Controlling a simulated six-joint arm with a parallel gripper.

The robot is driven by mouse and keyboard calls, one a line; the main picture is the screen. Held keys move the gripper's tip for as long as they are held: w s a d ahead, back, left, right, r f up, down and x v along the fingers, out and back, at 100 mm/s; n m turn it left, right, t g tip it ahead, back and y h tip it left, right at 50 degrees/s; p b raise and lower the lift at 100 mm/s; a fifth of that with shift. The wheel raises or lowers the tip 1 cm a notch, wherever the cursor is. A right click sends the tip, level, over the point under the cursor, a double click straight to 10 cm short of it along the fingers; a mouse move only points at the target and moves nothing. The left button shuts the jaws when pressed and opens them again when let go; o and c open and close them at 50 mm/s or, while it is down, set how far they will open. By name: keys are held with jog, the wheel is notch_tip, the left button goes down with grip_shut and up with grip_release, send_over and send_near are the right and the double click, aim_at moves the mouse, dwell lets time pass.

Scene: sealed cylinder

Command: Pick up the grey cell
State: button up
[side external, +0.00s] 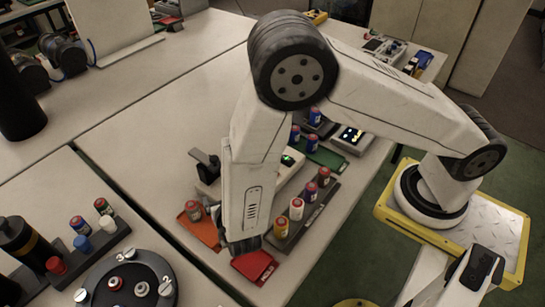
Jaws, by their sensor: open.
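Pale candidates are a white cell (297,208) upright in the dark rack to the right of my gripper, and a white cell (108,224) in the left rack. A pale cell (141,289) also stands on the round black fixture. My gripper (243,247) points down just behind the red tray (252,266), left of the dark rack (318,213). Its fingers are small and dark here. They are open, with no cell visible in them. My forearm hides part of the table behind it.
A yellow cell (281,227) stands close on the right. The round black fixture (95,291) and left rack (92,254) fill the front left. The table's left middle is clear.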

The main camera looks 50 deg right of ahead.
aim_at(196, 212)
jog(key=a+n+y, duration=0.1)
jog(key=a, duration=0.1)
jog(key=a+f+n+t+y, duration=0.1)
jog(key=a, duration=0.1)
jog(key=a+f+n+t+y, duration=0.1)
jog(key=a+n, duration=0.1)
jog(key=shift+s+f, duration=0.25)
jog(key=shift+s, duration=0.1)
jog(key=shift+x, duration=3.95)
jog(key=shift+r, duration=0.1)
grip_shut()
